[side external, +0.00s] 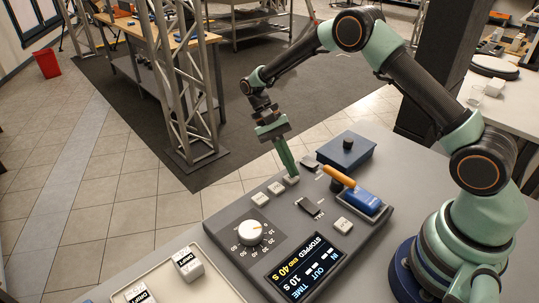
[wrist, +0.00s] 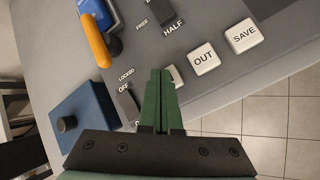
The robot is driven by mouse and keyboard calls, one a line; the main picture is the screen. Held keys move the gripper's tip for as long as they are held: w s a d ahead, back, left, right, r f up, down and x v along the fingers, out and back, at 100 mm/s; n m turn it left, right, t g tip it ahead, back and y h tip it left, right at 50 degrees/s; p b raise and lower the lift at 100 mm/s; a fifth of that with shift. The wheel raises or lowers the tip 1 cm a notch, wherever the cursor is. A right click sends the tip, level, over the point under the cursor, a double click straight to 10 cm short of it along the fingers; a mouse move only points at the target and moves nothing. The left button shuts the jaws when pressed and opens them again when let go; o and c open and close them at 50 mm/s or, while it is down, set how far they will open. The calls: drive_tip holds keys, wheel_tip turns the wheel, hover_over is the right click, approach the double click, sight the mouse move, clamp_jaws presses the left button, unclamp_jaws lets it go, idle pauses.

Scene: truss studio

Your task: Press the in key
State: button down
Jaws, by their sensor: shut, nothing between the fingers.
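My gripper (side external: 290,172) is shut and empty, its green fingers pointing down at the far edge of the grey console (side external: 225,205). Its tips are at a white key (side external: 293,180), the end one of a row of three. In the wrist view, my gripper (wrist: 161,72) covers most of this key (wrist: 176,77), so its label is hidden. The two keys beside it read OUT (wrist: 205,59) and SAVE (wrist: 243,36). I cannot tell whether the tips touch the key. The console display (side external: 307,267) reads STOPPED, END 40 s, with dashes for IN and OUT, and TIME 10 s.
A blue box with a dark knob (side external: 345,152) stands beyond the console. Dark switches (side external: 309,208), another white key (side external: 343,226) and a white dial (side external: 250,232) are on the console.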

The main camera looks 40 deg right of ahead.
drive_tip(key=shift+f, duration=0.2)
idle(0.6)
drive_tip(key=shift+r, duration=0.85)
drive_tip(key=shift+r, duration=2.5)
drive_tip(key=shift+r, duration=0.1)
